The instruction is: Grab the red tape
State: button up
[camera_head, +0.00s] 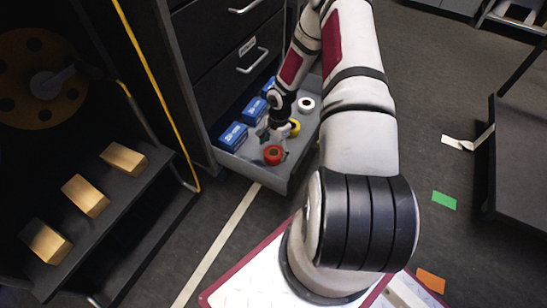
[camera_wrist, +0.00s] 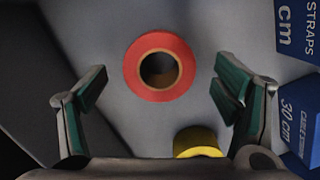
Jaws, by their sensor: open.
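The red tape (camera_head: 273,154) is a roll lying flat in the open grey drawer (camera_head: 248,175), near its front. In the wrist view the red tape (camera_wrist: 139,66) shows as a ring with a dark hole, lying ahead of the fingertips and roughly between their lines. My gripper (camera_wrist: 155,90) is open and empty above the drawer floor. In the head view my gripper (camera_head: 276,130) is over the drawer, just behind the red tape. A yellow tape roll (camera_head: 295,127) lies close beside my gripper; in the wrist view the yellow roll (camera_wrist: 197,142) is partly hidden at the bottom.
Several blue boxes (camera_head: 233,136) stand along the drawer's left side. A white tape roll (camera_head: 306,104) lies farther back. The drawer's walls surround the rolls, and the dark cabinet (camera_head: 225,75) rises behind. A shelf with wooden blocks (camera_head: 86,195) stands left.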

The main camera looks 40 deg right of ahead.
notch_tip(320, 180, down, 3)
jog(key=shift+a+r+b, duration=0.15)
jog(key=shift+r+b, duration=0.05)
jog(key=shift+b, duration=0.2)
jog(key=c, duration=1.2)
jog(key=shift+r, duration=0.15)
jog(key=shift+c, duration=0.2)
